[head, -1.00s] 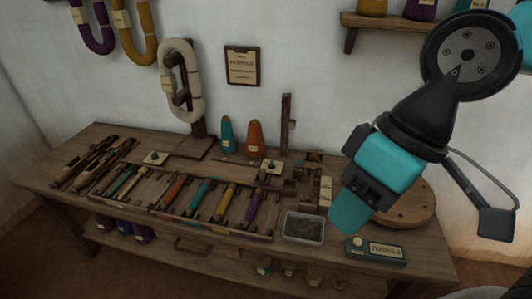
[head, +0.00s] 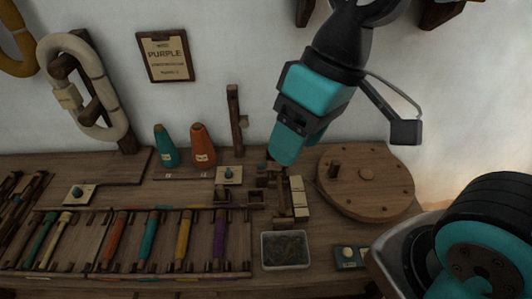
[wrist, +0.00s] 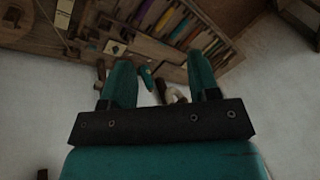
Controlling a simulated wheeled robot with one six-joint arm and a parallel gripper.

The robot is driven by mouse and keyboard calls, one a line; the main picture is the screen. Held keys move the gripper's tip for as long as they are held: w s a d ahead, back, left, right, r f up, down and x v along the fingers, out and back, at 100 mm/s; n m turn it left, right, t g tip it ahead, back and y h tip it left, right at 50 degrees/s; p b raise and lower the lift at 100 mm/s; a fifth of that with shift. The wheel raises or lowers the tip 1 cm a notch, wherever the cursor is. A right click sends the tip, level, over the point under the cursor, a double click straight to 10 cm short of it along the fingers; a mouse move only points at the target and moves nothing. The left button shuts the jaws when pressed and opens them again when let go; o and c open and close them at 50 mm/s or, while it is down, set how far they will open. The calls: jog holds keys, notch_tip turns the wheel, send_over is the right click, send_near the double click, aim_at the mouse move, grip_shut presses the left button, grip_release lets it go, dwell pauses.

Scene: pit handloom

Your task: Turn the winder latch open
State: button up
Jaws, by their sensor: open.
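A small wooden winder-like assembly (head: 278,192) of blocks stands on the bench, left of the round wooden board. An upright wooden post (head: 234,120) with a short side peg (head: 244,121) stands behind it. I cannot tell for certain which small part is the latch. My gripper (head: 290,148) hangs above the assembly in the head view, teal fingers pointing down, and hides part of what lies behind. In the wrist view my gripper (wrist: 160,82) is open with nothing held between its fingers. Touching is not visible.
A round wooden board (head: 372,183) with a peg lies right of the assembly. A teal cone (head: 165,146), an orange cone (head: 201,144) and a bobbin rack (head: 190,238) are left. The wall is behind.

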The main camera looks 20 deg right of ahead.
jog(key=w+d+f+m+h, duration=0.1)
jog(key=w+f+m, duration=0.15)
jog(key=w, duration=0.45)
jog(key=w+f+m+h, duration=0.1)
jog(key=w+f+m, duration=0.15)
jog(key=w, duration=0.55)
jog(key=m+h+b, duration=0.1)
jog(key=m+h, duration=0.1)
jog(key=m, duration=0.3)
send_over(269, 167)
jog(key=a, duration=0.3)
notch_tip(269, 167, down, 14)
jog(key=f, duration=1.7)
jog(key=shift+w+d+p, duration=0.15)
jog(key=shift+d+p, duration=0.05)
jog(key=shift+p, duration=0.2)
jog(key=shift+c, duration=0.2)
jog(key=c, duration=0.9)
